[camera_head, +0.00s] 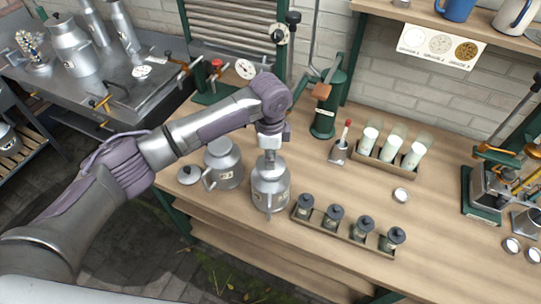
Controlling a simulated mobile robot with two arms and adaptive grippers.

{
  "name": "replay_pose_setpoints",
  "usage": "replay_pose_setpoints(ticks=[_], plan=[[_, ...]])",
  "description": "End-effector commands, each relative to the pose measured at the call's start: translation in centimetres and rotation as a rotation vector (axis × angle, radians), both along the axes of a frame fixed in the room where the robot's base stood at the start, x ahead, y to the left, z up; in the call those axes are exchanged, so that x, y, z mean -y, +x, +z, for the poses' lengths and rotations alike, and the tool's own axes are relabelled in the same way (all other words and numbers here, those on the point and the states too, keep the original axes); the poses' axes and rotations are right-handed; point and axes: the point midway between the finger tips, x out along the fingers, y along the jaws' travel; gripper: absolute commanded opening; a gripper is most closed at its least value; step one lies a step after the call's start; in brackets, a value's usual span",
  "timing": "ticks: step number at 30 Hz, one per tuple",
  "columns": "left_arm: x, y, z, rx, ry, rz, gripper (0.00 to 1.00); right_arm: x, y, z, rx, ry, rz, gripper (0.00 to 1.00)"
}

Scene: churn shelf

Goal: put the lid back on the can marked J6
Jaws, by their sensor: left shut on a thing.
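Two grey metal cans with side handles stand on the wooden bench. The nearer can (270,192) carries a small pale label, too small to read. The other can (222,165) stands just left of it and also has a small label that I cannot read. A round lid with a dark knob (188,175) lies on the bench at the far left edge. My left gripper (270,158) points down at the top of the nearer can, shut on what looks like a lid at its mouth. The fingers hide most of the held piece, and I cannot tell whether it is seated. My right gripper is out of view.
A wooden rack of dark-capped jars (335,213) stands right of the nearer can. The bench's front edge is close to the cans. Bench right of centre is mostly clear.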

Motion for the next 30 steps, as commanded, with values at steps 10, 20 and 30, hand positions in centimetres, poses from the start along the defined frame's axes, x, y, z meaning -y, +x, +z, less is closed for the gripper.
replay_pose_setpoints(ticks=[10, 20, 30], plan=[[0.02, -0.02, 0.07, 0.000, 0.000, 0.000, 0.00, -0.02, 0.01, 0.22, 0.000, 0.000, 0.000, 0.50], [0.04, -0.03, 0.05, -0.001, -0.001, -0.001, 0.00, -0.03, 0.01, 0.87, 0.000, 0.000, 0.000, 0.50], [0.02, -0.02, -0.04, 0.000, 0.000, -0.001, 0.00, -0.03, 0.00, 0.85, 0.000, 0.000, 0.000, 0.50]])
